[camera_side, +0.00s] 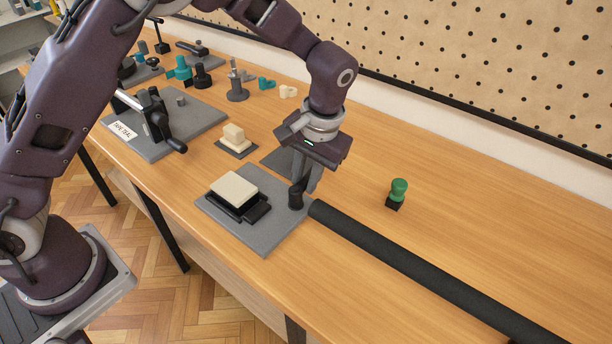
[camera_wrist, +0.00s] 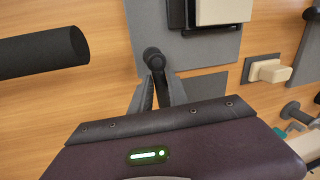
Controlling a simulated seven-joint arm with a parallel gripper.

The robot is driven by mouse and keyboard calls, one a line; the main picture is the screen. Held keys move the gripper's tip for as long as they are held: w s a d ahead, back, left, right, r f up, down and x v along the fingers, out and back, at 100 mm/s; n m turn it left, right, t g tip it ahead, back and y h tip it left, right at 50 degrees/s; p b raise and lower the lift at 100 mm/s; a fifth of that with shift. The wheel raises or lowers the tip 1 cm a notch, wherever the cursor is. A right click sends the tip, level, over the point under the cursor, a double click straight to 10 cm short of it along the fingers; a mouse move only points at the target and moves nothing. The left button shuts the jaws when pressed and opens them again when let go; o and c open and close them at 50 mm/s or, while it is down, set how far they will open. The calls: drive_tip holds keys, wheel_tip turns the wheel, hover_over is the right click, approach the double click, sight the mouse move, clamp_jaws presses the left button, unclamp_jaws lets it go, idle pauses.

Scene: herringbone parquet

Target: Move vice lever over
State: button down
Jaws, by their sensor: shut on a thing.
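A black vice (camera_side: 240,204) with a cream block (camera_side: 233,188) on top sits on a grey base plate (camera_side: 262,240). A short upright black lever handle (camera_side: 296,201) stands at the plate's right side. My gripper (camera_side: 303,184) points down over the plate's right edge and is shut on this handle. In the wrist view the rounded handle end (camera_wrist: 152,55) sits between my two grey fingertips (camera_wrist: 157,82). The vice and block show only in part at the top of that view. The lever's joint to the vice cannot be made out.
A long black tube (camera_side: 420,255) lies right of the plate. A green-topped stamp-like piece (camera_side: 398,192) stands behind it. A cream stepped block (camera_side: 235,138) and a labelled grey plate with a black clamp (camera_side: 155,115) are to the left. The right rear table is clear.

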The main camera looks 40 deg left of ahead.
drive_tip(key=c, duration=1.3)
unclamp_jaws()
drive_tip(key=r, duration=0.3)
drive_tip(key=d+r, duration=0.1)
drive_tip(key=r, duration=0.3)
drive_tip(key=shift+d, duration=0.2)
drive_tip(key=s+a+r+t+h, duration=0.2)
drive_tip(key=s+a+r, duration=0.5)
drive_tip(key=s+r, duration=0.4)
drive_tip(key=s+a+t, duration=0.1)
drive_tip(key=s, duration=0.3)
drive_tip(key=s+a+m+t, duration=0.1)
drive_tip(key=s, duration=0.4)
drive_tip(key=s+a+t, duration=0.1)
drive_tip(key=s+a, duration=0.1)
drive_tip(key=s, duration=0.3)
drive_tip(key=shift+s+r+t, duration=0.2)
drive_tip(key=shift+r+t, duration=0.2)
